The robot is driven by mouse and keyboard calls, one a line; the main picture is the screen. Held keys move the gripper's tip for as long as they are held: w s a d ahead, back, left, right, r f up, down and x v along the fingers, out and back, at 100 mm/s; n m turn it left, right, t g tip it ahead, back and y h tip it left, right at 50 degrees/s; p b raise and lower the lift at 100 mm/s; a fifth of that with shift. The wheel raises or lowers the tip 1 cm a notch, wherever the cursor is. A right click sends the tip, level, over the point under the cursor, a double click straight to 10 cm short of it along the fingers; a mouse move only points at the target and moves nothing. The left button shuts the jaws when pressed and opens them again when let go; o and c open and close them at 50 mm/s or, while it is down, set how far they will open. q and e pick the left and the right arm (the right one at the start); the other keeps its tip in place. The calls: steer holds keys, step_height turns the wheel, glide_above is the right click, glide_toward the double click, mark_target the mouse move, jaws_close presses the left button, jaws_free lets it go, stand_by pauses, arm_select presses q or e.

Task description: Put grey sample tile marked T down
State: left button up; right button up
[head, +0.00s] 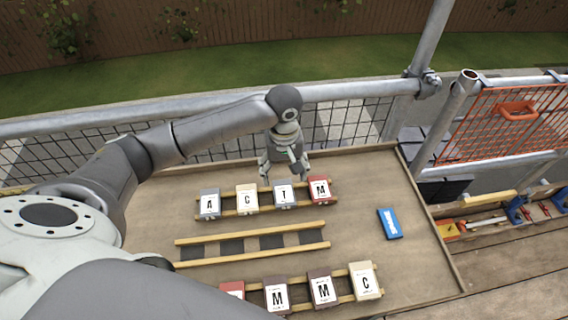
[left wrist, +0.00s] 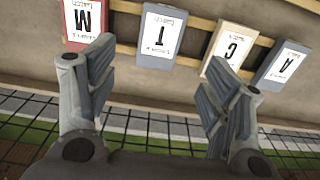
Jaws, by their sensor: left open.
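The grey tile marked T (head: 284,194) rests on the far wooden rack (head: 262,208), between a cream tile marked C (head: 247,198) and a red tile marked M (head: 319,190). It also shows in the left wrist view (left wrist: 161,36), upside down, with nothing touching it. My left gripper (head: 285,176) is open and empty, just behind and above the T tile, its fingers apart from it. The fingers also show in the left wrist view (left wrist: 158,72). My right gripper is not in view.
A grey tile marked A (head: 209,204) sits at the far rack's left end. The middle rack (head: 252,256) holds no tiles. The near rack holds a red tile (head: 232,289), two dark M tiles and a cream C (head: 364,281). A blue item (head: 390,223) lies right. Mesh railing stands behind.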

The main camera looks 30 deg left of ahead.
arm_select(q)
steer(key=shift+r, duration=1.95)
